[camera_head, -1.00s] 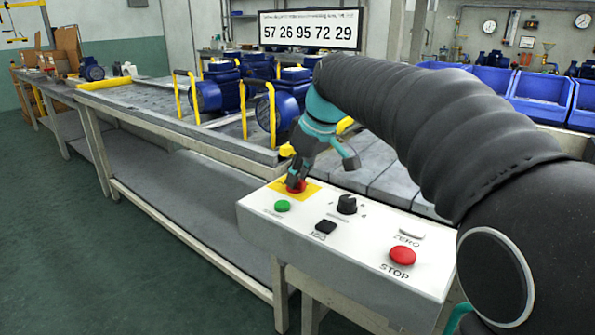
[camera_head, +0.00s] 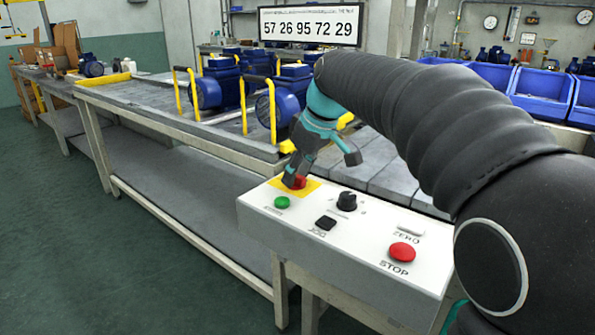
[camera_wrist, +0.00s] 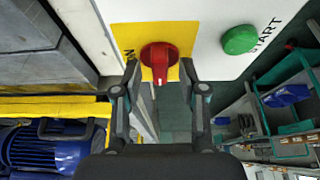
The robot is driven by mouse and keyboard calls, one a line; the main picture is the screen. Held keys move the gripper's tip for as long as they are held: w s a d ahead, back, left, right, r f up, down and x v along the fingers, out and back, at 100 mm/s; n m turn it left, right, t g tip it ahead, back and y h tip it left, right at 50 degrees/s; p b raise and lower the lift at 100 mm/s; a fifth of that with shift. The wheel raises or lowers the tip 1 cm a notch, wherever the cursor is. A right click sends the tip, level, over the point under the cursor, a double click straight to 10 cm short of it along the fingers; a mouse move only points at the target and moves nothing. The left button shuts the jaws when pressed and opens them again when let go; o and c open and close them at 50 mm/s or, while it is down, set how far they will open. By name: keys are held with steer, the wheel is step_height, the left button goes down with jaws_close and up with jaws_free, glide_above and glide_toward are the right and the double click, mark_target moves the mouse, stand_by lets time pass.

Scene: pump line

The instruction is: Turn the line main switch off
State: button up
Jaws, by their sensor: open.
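The main switch is a red rotary knob (camera_wrist: 159,58) on a yellow plate (camera_wrist: 122,38), at the panel's corner. In the wrist view its grip points down the picture, between my fingertips. A partly hidden label ending in "N" is left of it. My gripper (camera_wrist: 159,72) is open, with one finger on each side of the knob; small gaps seem to show, but I cannot tell whether either finger touches. In the head view my gripper (camera_head: 296,178) is low over the knob (camera_head: 299,183), which it partly hides.
The white panel (camera_head: 335,260) also carries a green START button (camera_head: 282,202), a black selector knob (camera_head: 346,201), a black JOG button (camera_head: 326,223), a white ZERO button (camera_head: 411,230) and a red STOP button (camera_head: 402,252). Blue pumps (camera_head: 290,95) stand on the line behind.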

steer(key=shift+r, duration=0.1)
steer(key=v, duration=1.1)
steer(key=shift+d+r, duration=0.15)
steer(key=shift+r, duration=0.25)
steer(key=shift+s, duration=0.1)
